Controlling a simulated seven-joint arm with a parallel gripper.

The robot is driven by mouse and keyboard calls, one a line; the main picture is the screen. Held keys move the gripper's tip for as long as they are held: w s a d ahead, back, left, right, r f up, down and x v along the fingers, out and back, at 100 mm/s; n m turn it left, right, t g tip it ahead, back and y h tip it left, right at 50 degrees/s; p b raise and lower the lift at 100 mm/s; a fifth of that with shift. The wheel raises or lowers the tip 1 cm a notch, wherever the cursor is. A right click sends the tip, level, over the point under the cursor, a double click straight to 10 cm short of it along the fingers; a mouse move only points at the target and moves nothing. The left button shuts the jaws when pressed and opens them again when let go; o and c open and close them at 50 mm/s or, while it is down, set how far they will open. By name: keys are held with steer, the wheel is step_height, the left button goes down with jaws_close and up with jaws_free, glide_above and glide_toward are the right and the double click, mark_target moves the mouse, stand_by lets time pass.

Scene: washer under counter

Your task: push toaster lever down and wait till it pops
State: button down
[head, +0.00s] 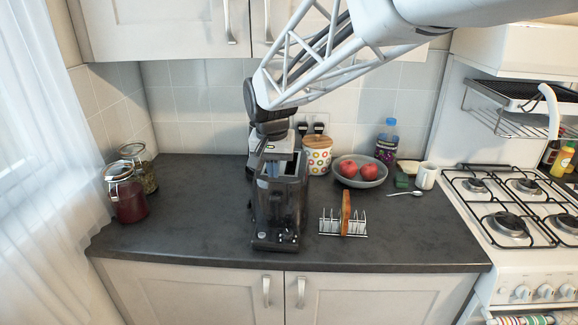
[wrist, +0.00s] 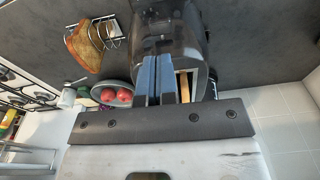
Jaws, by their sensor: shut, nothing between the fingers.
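The black toaster (head: 277,215) stands on the counter with its narrow end, which carries small controls, facing me. I cannot make out its lever clearly. In the wrist view, the toaster (wrist: 188,28) fills the top middle, and a light brown slice of bread (wrist: 183,86) shows in a slot. My gripper is over the toaster's far part in the head view, where its fingertips are hard to make out. In the wrist view, the blue fingers of my gripper (wrist: 157,58) are together and empty, over the toaster's top. I cannot tell whether they touch it.
A toast rack (head: 328,225) with a slice of toast (head: 346,212) stands right of the toaster. A bowl (head: 360,181) of red apples, a spotted canister (head: 317,161) and a white mug (head: 426,176) stand behind it. Glass jars (head: 128,200) stand left; the counter between is clear.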

mark_target(275, 198)
steer(key=shift+w+f, duration=0.2)
steer(key=shift+f, duration=1.5)
steer(key=shift+w+f, duration=0.15)
steer(key=shift+f, duration=1.55)
steer(key=shift+f, duration=0.1)
steer(key=shift+f, duration=2.95)
steer(key=shift+s+d+f, duration=0.1)
steer(key=shift+s+f, duration=0.1)
steer(key=shift+f, duration=0.7)
steer(key=shift+s+d+f, duration=0.1)
steer(key=shift+s+f, duration=0.05)
steer(key=shift+f, duration=0.75)
steer(key=shift+s+a+r, duration=0.1)
steer(key=shift+s+r, duration=0.15)
steer(key=shift+s, duration=0.4)
steer(key=shift+s+a+r, duration=0.1)
steer(key=shift+s+r, duration=0.1)
steer(key=shift+s, duration=0.4)
steer(key=shift+r, duration=0.3)
steer(key=shift+r, duration=0.15)
